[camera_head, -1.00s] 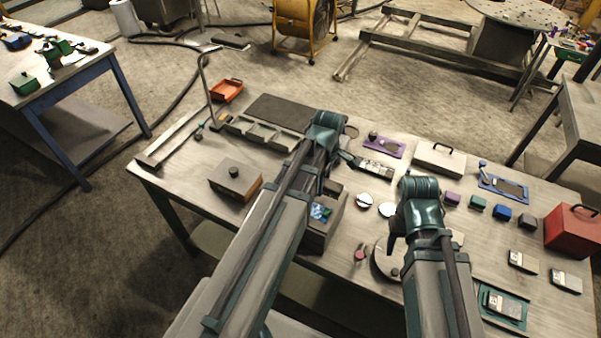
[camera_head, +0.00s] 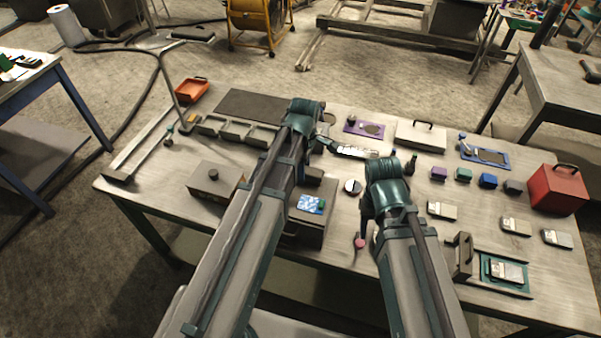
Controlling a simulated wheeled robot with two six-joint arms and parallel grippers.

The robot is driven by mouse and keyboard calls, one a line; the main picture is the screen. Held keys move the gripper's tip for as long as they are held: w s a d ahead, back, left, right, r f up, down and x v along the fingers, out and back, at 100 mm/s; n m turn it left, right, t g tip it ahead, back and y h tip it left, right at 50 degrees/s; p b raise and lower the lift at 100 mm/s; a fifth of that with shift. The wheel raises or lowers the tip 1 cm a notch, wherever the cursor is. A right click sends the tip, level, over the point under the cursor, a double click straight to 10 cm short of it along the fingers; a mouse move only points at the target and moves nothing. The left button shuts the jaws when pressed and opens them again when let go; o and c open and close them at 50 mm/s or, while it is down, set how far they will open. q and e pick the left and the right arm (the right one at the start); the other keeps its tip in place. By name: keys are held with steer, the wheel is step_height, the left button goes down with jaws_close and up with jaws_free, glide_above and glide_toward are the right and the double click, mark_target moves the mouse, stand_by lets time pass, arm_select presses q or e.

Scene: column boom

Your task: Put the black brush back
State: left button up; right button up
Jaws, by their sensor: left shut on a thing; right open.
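My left gripper (camera_head: 322,144) is over the middle of the workbench (camera_head: 290,105), near a flat pale and dark item (camera_head: 355,152) lying there. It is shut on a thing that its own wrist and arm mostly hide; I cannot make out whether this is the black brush. I cannot pick out a black brush elsewhere. A purple tray (camera_head: 352,126) with a dark shape in it and a blue tray (camera_head: 470,154) with a dark oval lie toward the back. My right gripper (camera_head: 366,212) is open and low over the bench, near a small pink-ended item (camera_head: 360,242).
A divided grey rack (camera_head: 235,131) and an orange tray (camera_head: 192,89) are at back left. Several small blocks and a red box (camera_head: 558,190) stand right.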

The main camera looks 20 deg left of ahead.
arm_select(q)
steer(key=shift+d, duration=0.15)
steer(key=shift+f, duration=0.15)
steer(key=o, duration=1.2)
steer(key=shift+r, duration=0.2)
step_height(320, 180, up, 12)
steer(key=p, duration=1.2)
steer(key=s+d+m+y, duration=0.1)
steer(key=s+d+m, duration=0.9)
steer(key=m, duration=1.1)
steer(key=s, duration=0.4)
steer(key=shift+s+d, duration=0.15)
steer(key=shift+s, duration=0.1)
